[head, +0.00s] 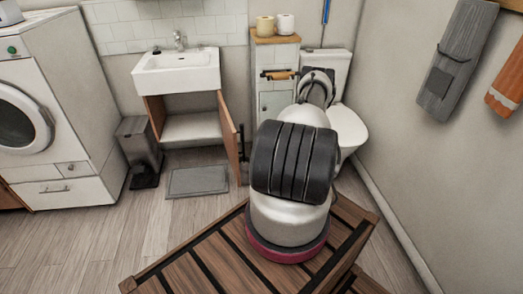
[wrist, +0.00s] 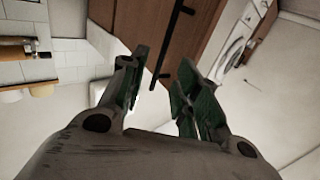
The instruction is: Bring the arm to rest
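My arm rises in the middle of the head view and bends away toward the toilet. My gripper cannot be made out clearly there, at the far end behind the arm links. In the wrist view my gripper (wrist: 163,60) has its two dark green-padded fingers apart, with a clear gap between them. No object is held. A brown cabinet door with a black bar handle (wrist: 170,40) shows beyond the fingers, apart from them.
A white sink (head: 178,72) stands over an open cabinet whose wooden door (head: 229,140) swings out. The toilet (head: 350,130) is behind my arm. A bin (head: 138,148), grey mat (head: 198,181) and washing machine (head: 55,110) are left. Towels (head: 452,60) hang right.

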